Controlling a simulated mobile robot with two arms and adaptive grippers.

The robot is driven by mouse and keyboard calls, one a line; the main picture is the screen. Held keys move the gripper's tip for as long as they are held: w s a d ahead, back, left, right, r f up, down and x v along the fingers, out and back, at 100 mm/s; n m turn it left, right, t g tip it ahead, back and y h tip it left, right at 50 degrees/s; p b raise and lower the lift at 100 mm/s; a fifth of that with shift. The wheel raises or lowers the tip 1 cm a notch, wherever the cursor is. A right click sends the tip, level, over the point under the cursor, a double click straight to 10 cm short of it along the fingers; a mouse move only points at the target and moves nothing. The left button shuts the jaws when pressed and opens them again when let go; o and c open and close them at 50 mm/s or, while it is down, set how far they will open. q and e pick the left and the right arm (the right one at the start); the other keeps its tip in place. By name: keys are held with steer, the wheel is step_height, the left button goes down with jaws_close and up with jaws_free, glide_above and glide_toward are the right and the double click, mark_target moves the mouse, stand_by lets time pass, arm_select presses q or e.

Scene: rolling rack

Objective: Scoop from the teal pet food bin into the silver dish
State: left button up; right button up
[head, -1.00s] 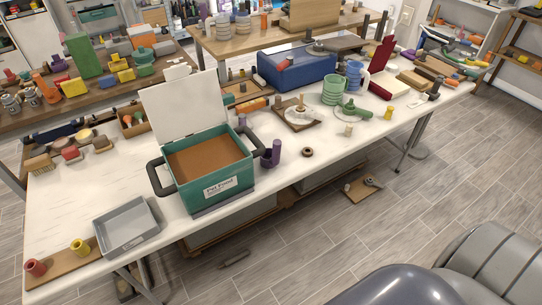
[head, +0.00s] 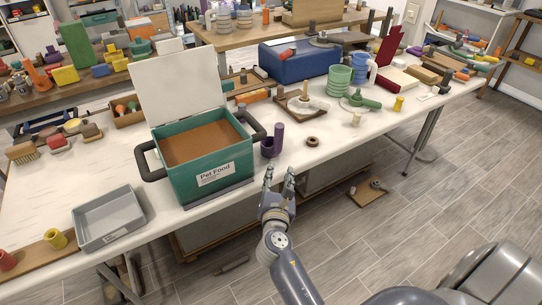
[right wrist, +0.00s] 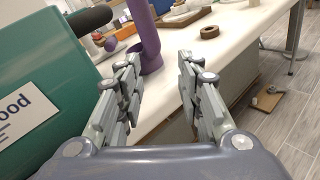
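The teal pet food bin (head: 210,180) stands on the white table with its white lid raised and brown food (head: 200,142) inside. It also shows at the left of the right wrist view (right wrist: 40,105). The silver dish (head: 108,218), a grey rectangular tray, sits left of the bin and looks empty. A purple scoop (head: 276,140) stands upright beside the bin's right side; in the right wrist view its handle (right wrist: 149,35) rises ahead of the fingers. My right gripper (head: 279,172) is open and empty at the table's front edge, short of the scoop. My left gripper is not in view.
A dark ring (head: 312,141) and small cylinders lie right of the scoop. The bin's black side handle (head: 252,125) is close to the scoop.

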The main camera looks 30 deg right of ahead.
mark_target(278, 144)
steer(key=w+r+n, duration=0.1)
steer(key=w+d+r, duration=0.1)
steer(key=w, duration=0.1)
steer(key=w+d+r+n+t, duration=0.1)
steer(key=w, duration=0.1)
steer(key=shift+w+d+r+n+h, duration=0.1)
steer(key=shift+d+r+n+h, duration=0.05)
steer(key=shift+d+n+h, duration=0.15)
steer(key=shift+x, duration=3.05)
steer(key=shift+c, duration=0.6)
jaws_close()
